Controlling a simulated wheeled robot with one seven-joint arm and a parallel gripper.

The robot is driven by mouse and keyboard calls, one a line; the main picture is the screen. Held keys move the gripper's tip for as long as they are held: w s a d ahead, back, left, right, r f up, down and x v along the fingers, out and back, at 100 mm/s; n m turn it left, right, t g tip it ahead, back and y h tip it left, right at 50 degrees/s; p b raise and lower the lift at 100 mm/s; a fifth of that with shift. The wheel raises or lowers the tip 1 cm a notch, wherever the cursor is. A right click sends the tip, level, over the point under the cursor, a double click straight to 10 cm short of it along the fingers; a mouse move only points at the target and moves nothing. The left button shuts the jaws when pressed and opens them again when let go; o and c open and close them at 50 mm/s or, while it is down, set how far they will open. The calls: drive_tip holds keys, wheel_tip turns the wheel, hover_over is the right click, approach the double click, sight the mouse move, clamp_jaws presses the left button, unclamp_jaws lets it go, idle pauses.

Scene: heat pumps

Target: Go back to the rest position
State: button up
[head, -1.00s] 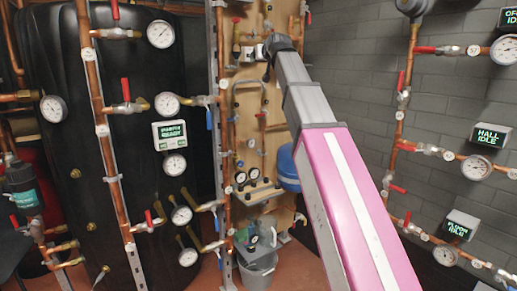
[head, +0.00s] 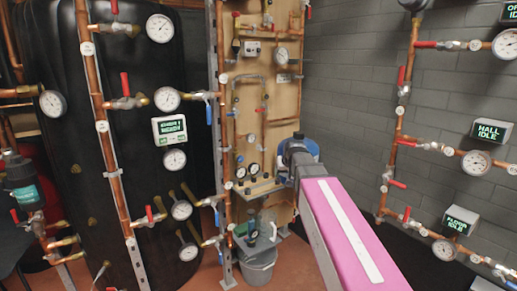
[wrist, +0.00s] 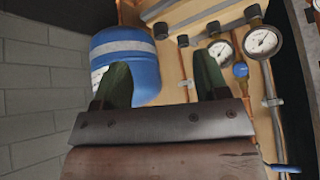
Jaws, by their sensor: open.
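My arm, with its pink link, reaches from the lower right of the head view toward the wooden board (head: 268,105). The end of the arm is in front of the blue tank in the head view, and my fingers cannot be made out there. In the wrist view my gripper (wrist: 160,85) shows two dark green fingers set wide apart with nothing between them. The blue tank (wrist: 125,50) stands behind the left finger. I cannot tell the distance between them.
Gauges (wrist: 262,41) and pipe fittings sit near the right finger. A large black tank (head: 55,150) with copper pipes stands at left. Pipes with gauges and displays (head: 491,132) line the grey wall at right. A grey bucket (head: 258,270) stands on the floor below the board.

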drive_tip(key=s+d+f+g, duration=0.3)
drive_tip(key=s+f, duration=0.8)
drive_tip(key=f, duration=0.1)
drive_tip(key=s+d+f+m+g+h, duration=0.1)
drive_tip(key=s+d+f+g, duration=0.2)
drive_tip(key=s+f, duration=0.8)
wheel_tip(320, 180, down, 2)
drive_tip(key=shift+s+d+f, duration=0.1)
drive_tip(key=shift+s+d, duration=0.05)
drive_tip(key=shift+d, duration=0.55)
